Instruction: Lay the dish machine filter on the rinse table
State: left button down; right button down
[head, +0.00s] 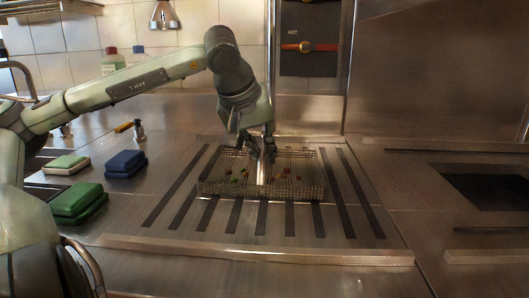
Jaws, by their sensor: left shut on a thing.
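The dish machine filter is a shallow wire mesh basket (305,187) with small red, yellow and green bits in it. It is at or just above the dark-striped part of the steel rinse table (290,225); I cannot tell whether it touches. My left gripper (263,158) points down at the filter's middle and is shut on its upright metal handle (263,174). The fingertips partly hide the handle's top. My right gripper is not in view.
Green and blue sponges (78,203) (126,164) lie on the left of the table. Bottles (112,62) stand at the back wall. A raised edge (260,251) runs along the front. A dark opening (490,190) is at right. The striped area around the filter is clear.

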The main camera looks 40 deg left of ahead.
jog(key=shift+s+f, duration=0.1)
pick_arm(q)
jog(key=c, duration=2)
grip_release()
jog(key=shift+f, duration=0.1)
jog(key=o, duration=0.4)
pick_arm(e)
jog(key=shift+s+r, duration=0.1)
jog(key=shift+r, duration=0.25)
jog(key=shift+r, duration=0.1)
pick_arm(q)
jog(key=shift+s+r, duration=0.15)
jog(key=shift+r, duration=0.3)
jog(key=v, duration=1.1)
jog(key=shift+s+r, duration=0.1)
jog(key=shift+r, duration=0.05)
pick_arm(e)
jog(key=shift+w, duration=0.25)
